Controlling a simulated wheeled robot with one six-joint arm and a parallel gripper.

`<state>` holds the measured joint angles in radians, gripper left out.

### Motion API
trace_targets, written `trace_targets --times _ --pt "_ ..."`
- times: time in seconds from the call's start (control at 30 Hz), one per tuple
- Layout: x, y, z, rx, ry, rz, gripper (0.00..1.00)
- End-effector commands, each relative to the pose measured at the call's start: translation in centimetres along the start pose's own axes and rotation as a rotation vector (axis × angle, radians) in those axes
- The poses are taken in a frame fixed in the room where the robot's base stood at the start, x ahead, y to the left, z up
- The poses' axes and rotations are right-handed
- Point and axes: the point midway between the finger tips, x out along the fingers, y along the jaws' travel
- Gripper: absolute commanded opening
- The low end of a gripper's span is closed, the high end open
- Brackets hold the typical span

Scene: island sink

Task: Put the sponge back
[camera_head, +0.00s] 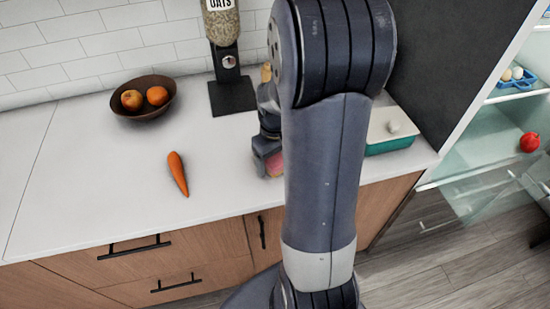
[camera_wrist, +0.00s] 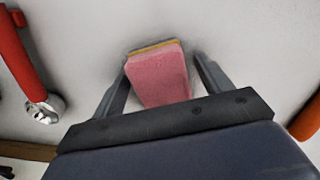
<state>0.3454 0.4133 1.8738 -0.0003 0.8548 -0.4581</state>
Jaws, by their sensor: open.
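The sponge (camera_wrist: 158,80) is pink with a thin yellow edge. In the wrist view it sits between the two spread fingers of my gripper (camera_wrist: 161,62), with a narrow gap visible on the right. In the head view a bit of pink sponge (camera_head: 274,164) shows beside my gripper (camera_head: 266,155), low over the white counter. My arm hides most of that spot. I cannot tell whether the sponge touches the counter.
A carrot (camera_head: 178,173) lies on the counter (camera_head: 110,190) to the left, behind it a fruit bowl (camera_head: 143,98) and an oats dispenser (camera_head: 224,60). A teal lidded box (camera_head: 390,145) stands right. A red, metal-ended object (camera_wrist: 22,60) lies near the gripper.

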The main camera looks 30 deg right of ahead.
Motion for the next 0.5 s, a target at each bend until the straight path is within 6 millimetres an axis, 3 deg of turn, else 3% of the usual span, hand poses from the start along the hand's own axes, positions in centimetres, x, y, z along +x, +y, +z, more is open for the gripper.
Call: trace_targets --times 0.3,0.5 --pt "-0.8 0.0 -0.1 0.0 0.003 0.001 0.74" --pt "-4.6 0.1 -0.2 0.0 0.008 0.004 0.74"
